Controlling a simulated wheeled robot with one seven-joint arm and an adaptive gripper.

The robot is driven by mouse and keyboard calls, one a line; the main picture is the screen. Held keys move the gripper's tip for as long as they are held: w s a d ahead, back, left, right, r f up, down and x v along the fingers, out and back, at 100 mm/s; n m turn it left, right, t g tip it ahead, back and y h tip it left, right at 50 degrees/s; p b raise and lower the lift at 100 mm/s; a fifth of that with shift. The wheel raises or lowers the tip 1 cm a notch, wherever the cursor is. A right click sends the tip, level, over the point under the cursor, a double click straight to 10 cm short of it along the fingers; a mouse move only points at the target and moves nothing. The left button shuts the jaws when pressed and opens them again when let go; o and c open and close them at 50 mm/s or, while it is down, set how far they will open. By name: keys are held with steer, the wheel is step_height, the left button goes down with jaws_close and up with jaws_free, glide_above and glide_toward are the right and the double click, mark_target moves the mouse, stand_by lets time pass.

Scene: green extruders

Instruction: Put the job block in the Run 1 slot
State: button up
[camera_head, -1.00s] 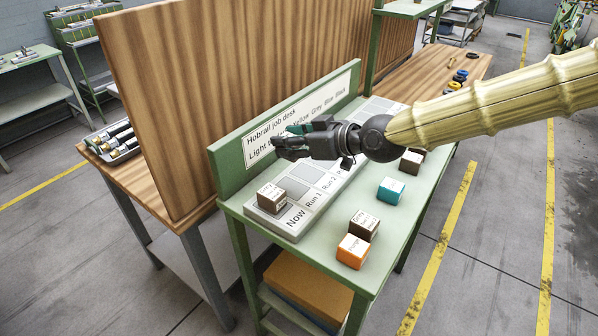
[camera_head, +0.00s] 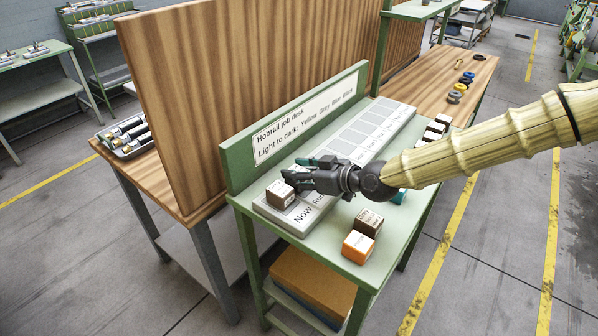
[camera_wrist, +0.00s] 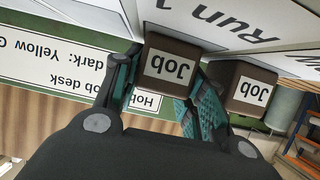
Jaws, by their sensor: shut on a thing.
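My gripper (camera_head: 300,178) is shut on a brown job block (camera_wrist: 168,65) with a white "Job" label, seen between the fingers in the wrist view. In the head view the fingers mostly hide this block. A second brown block (camera_head: 280,193), also labelled "Job" in the wrist view (camera_wrist: 245,92), sits in the Now slot at the near end of the grey slot strip (camera_head: 292,218). The held block is beside it, close to the Run 1 label (camera_wrist: 208,18). Part of the Run 1 slot is hidden under my gripper. I cannot tell whether the held block touches the strip.
The green desk (camera_head: 330,262) also carries an orange block (camera_head: 358,246), another brown block (camera_head: 367,222) and a teal block (camera_head: 398,197) partly behind my arm. More brown blocks (camera_head: 433,131) stand farther back. A sign board (camera_head: 305,118) rises behind the strip. Farther slots look empty.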

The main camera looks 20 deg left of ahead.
steer(key=shift+s, duration=0.25)
steer(key=o, duration=0.8)
steer(key=shift+w, duration=0.15)
steer(key=shift+c, duration=0.2)
steer(key=shift+r, duration=0.15)
steer(key=b+v, duration=0.2)
steer(key=v, duration=1)
